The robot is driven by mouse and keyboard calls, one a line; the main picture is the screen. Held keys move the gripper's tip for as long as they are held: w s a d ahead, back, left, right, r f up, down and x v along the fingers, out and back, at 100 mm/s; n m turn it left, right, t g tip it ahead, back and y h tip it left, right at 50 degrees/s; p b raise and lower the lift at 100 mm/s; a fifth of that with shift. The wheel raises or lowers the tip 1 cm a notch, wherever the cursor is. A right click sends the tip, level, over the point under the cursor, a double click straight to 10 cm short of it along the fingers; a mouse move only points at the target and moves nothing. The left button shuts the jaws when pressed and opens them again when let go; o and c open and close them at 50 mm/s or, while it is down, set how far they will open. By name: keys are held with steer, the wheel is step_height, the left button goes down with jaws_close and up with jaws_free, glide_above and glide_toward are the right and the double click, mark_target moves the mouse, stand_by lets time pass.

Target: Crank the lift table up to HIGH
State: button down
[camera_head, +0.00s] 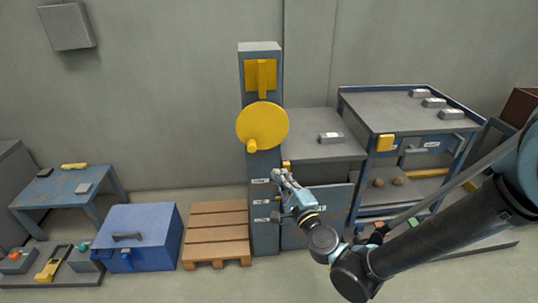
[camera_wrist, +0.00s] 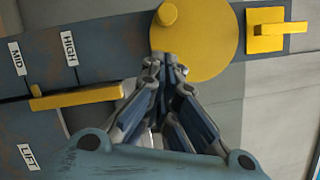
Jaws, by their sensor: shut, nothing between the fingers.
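The yellow crank disc (camera_head: 268,122) sits on a tall blue-grey column (camera_head: 262,210), its knob (camera_head: 252,146) at the lower left. In the wrist view the disc (camera_wrist: 205,45) and knob (camera_wrist: 167,14) lie just beyond my fingertips. My gripper (camera_head: 283,178) is shut and empty, below and right of the knob, apart from it in the head view. The wrist view shows labels HIGH (camera_wrist: 69,48), MID (camera_wrist: 18,57) and LIFT (camera_wrist: 28,157). A yellow bar (camera_wrist: 80,97) lies near HIGH and MID; its exact reading is unclear. The grey-topped table (camera_head: 300,150) right of the column appears to be the lift table.
A yellow handle (camera_head: 261,76) is above the disc. A grey block (camera_head: 330,137) lies on the grey tabletop. A blue bench (camera_head: 400,108) with several grey blocks stands right. A wooden pallet (camera_head: 216,232) and blue chest (camera_head: 138,237) stand left. Wall space left of the column is free.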

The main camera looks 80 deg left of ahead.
steer(key=w+t, duration=0.1)
steer(key=w, duration=0.1)
steer(key=m, duration=0.1)
glide_toward(260, 146)
steer(key=w+a, duration=0.4)
steer(key=a, duration=0.1)
steer(key=s, duration=0.2)
steer(key=shift+s+d+r, duration=0.2)
steer(key=shift+s+d, duration=0.05)
steer(key=shift+s, duration=0.1)
steer(key=shift+s+a+r, duration=0.1)
steer(key=shift+s+r, duration=0.15)
steer(key=shift+s, duration=0.4)
steer(key=shift+s, duration=0.15)
steer(key=shift+s, duration=0.1)
